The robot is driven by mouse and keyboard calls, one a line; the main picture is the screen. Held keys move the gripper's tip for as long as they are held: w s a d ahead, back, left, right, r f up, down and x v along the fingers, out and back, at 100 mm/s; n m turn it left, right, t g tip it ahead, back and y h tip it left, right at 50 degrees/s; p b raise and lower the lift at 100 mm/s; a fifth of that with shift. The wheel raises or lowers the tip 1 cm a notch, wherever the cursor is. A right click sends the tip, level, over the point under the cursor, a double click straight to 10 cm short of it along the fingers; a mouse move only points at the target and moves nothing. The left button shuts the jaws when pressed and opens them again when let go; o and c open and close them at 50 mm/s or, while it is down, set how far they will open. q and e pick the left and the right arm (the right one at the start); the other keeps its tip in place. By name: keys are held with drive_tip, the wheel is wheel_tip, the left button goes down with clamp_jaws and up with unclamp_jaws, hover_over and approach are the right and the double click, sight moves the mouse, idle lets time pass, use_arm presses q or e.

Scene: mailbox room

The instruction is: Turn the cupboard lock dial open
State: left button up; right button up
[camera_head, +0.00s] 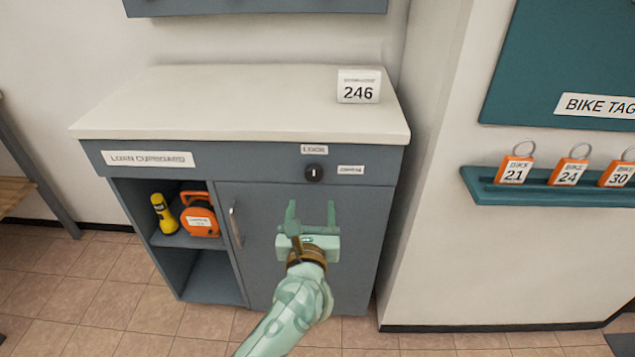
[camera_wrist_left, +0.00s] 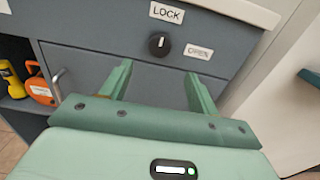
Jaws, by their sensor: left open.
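The black lock dial (camera_head: 314,173) sits on the upper front panel of the grey loan cupboard (camera_head: 250,177), and it also shows in the left wrist view (camera_wrist_left: 159,44). A "LOCK" label (camera_wrist_left: 166,13) is above the dial and an "OPEN" label (camera_wrist_left: 198,52) is to its right. The dial's white mark appears to point up, toward the LOCK label. My left gripper (camera_head: 311,210) is open and empty in front of the cupboard door, below the dial and apart from it. Its fingers (camera_wrist_left: 158,85) point toward the panel in the wrist view. My right gripper is not in view.
The cupboard door (camera_head: 268,262) is shut, with a vertical handle (camera_head: 235,224) at its left. Open shelves at left hold a yellow torch (camera_head: 163,213) and an orange reel (camera_head: 199,215). A "246" sign (camera_head: 358,87) stands on top. A wall with a tag shelf (camera_head: 550,189) is at right.

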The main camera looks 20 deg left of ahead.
sight(314, 178)
use_arm(q)
drive_tip(key=x, duration=0.3)
drive_tip(key=b+x, duration=0.1)
drive_tip(key=x, duration=0.2)
drive_tip(key=b+x, duration=0.1)
drive_tip(key=x, duration=0.2)
drive_tip(key=shift+f, duration=0.3)
drive_tip(key=shift+w+a+r+b, duration=0.1)
drive_tip(key=shift+w+a+b, duration=0.05)
drive_tip(key=shift+w+b, duration=0.25)
drive_tip(key=shift+r, duration=0.1)
drive_tip(key=c, duration=1)
drive_tip(key=shift+o, duration=0.2)
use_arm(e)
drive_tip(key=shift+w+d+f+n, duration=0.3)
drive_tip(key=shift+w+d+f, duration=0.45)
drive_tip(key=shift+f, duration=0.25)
